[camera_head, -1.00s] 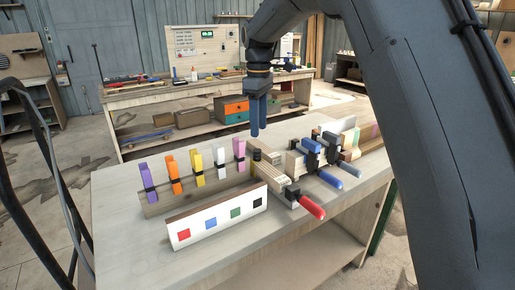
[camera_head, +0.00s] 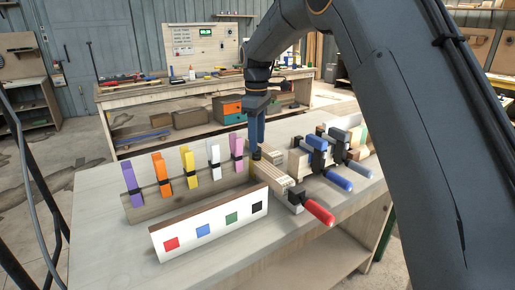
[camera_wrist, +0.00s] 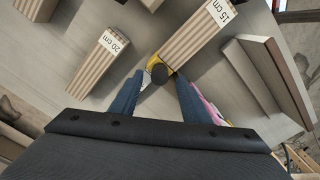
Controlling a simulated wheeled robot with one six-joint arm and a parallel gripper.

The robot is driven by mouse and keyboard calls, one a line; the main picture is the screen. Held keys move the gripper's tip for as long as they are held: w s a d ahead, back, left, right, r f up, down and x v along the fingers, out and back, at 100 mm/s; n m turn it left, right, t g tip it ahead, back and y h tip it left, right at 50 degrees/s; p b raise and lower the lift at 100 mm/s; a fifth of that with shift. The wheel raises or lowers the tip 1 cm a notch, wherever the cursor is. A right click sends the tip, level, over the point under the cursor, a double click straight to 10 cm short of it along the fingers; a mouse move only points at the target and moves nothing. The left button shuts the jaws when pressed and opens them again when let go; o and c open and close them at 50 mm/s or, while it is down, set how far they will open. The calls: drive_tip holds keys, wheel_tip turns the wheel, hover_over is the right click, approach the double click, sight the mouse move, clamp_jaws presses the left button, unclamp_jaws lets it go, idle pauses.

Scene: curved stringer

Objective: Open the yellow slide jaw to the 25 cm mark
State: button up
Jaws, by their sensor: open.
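The yellow slide jaw (camera_wrist: 167,64) with its round black pad (camera_wrist: 158,73) lies between my gripper's fingertips in the wrist view. My gripper (camera_wrist: 157,92) is open, with one blue finger on each side of the pad; I cannot tell whether they touch it. In the head view my gripper (camera_head: 257,150) points down beside the clamp with a red handle (camera_head: 319,211). The jaw is mostly hidden there. A wood stack marked 15 cm (camera_wrist: 190,45) lies against the jaw's far side, and another marked 20 cm (camera_wrist: 92,68) lies to the left. I see no 25 cm mark.
Several coloured spring clamps stand on a wooden rail (camera_head: 160,203) at left. A white board with coloured squares (camera_head: 206,229) stands in front. Clamps with blue handles (camera_head: 334,178) stand to the right. The front left of the table (camera_head: 105,250) is clear.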

sight(257, 158)
drive_tip(key=shift+f+p, duration=0.4)
drive_tip(key=shift+f, duration=1.6)
clamp_jaws()
